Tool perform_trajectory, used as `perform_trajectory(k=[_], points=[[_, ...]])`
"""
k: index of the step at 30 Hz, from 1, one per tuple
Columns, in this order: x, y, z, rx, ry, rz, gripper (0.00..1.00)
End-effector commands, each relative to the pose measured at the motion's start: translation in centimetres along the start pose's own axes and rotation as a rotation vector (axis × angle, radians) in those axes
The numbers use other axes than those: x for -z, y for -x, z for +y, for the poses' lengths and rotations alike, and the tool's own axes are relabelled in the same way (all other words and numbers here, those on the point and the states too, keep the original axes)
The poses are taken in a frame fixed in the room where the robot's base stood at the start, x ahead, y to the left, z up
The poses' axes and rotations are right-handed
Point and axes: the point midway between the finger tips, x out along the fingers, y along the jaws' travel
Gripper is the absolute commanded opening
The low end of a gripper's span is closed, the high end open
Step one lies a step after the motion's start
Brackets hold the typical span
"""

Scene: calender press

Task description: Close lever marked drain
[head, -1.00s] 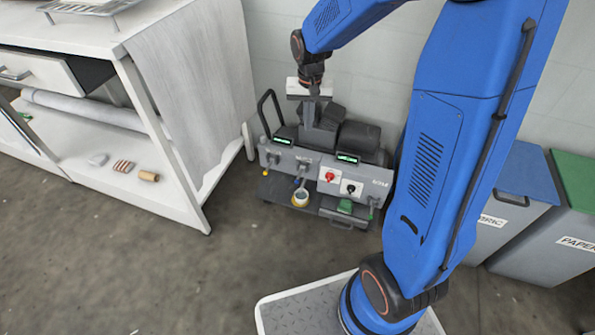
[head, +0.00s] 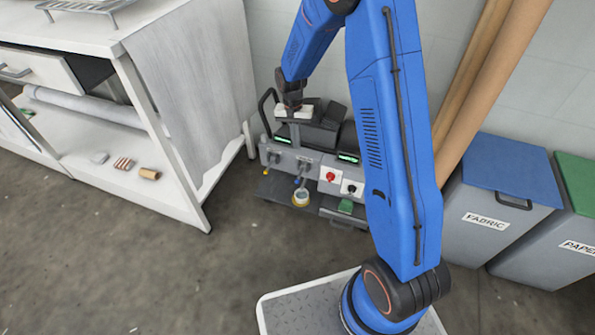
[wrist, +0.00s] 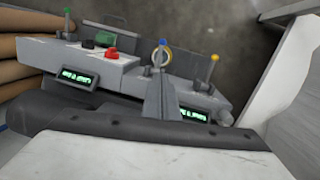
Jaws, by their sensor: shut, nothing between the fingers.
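A grey press unit (head: 310,166) stands on the floor against the wall; it also shows in the wrist view (wrist: 135,75). In the wrist view it carries a lever with a yellow tip (wrist: 215,58), one with a blue tip (wrist: 163,43) and one with a green tip (wrist: 67,11). No drain marking is legible, so I cannot tell which lever bears it. My gripper (wrist: 161,72) is shut and empty, in front of the blue-tipped lever's base in the wrist view. In the head view my gripper (head: 297,143) points down over the unit's left half. My arm hides the unit's right end there.
A red knob (head: 330,176) and a black knob (head: 351,188) sit on the unit's front. A white workbench (head: 185,185) with hanging cloth stands close on the left. Bins (head: 495,205) and long brown rolls (head: 490,85) are at right. The floor in front is clear.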

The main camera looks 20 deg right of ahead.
Motion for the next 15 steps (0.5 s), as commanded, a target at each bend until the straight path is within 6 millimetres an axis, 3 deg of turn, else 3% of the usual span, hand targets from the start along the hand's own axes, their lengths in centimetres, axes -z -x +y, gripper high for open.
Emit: perform_trajectory(k=[15], points=[[0.05,-0.8,-0.07,-0.001,-0.001,-0.001,0.0]])
